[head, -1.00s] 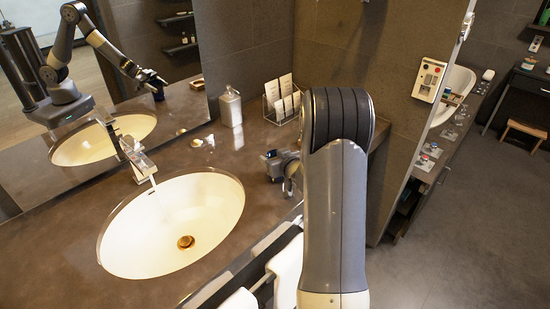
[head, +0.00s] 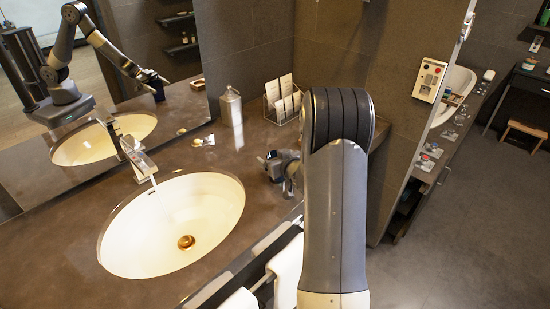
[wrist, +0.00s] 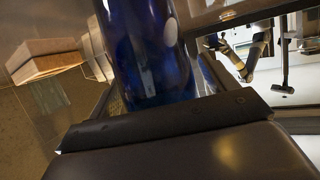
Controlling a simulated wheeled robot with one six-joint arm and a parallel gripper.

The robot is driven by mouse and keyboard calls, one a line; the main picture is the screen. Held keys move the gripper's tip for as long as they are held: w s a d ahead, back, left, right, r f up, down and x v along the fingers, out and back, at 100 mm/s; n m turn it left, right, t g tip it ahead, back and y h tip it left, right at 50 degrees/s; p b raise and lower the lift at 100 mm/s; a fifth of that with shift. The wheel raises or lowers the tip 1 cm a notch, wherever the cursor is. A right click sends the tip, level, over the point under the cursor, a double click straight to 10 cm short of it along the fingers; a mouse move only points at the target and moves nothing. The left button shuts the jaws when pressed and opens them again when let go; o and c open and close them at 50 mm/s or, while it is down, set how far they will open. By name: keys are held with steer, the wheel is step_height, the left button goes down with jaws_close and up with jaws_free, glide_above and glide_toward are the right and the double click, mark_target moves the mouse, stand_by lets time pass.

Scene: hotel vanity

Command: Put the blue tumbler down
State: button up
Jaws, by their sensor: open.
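The blue tumbler (wrist: 143,50) is dark, glossy and see-through, and fills the upper middle of the wrist view. It stands between the fingers of my gripper (wrist: 155,62), which is open around it. Whether a finger still touches it cannot be told, and its base is hidden. In the head view my gripper (head: 272,165) is low over the counter, right of the basin, partly behind my forearm. I cannot make out the tumbler directly there.
The brown counter (head: 65,258) holds a white basin (head: 205,215) with a faucet (head: 138,158). A soap bottle (head: 231,108) and a clear card holder (head: 275,104) stand behind my gripper. The wall is close behind; towels (head: 287,272) hang in front.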

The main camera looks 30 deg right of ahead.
steer(key=b+v, duration=0.1)
steer(key=v, duration=1.1)
steer(key=shift+c, duration=0.4)
stand_by(0.7)
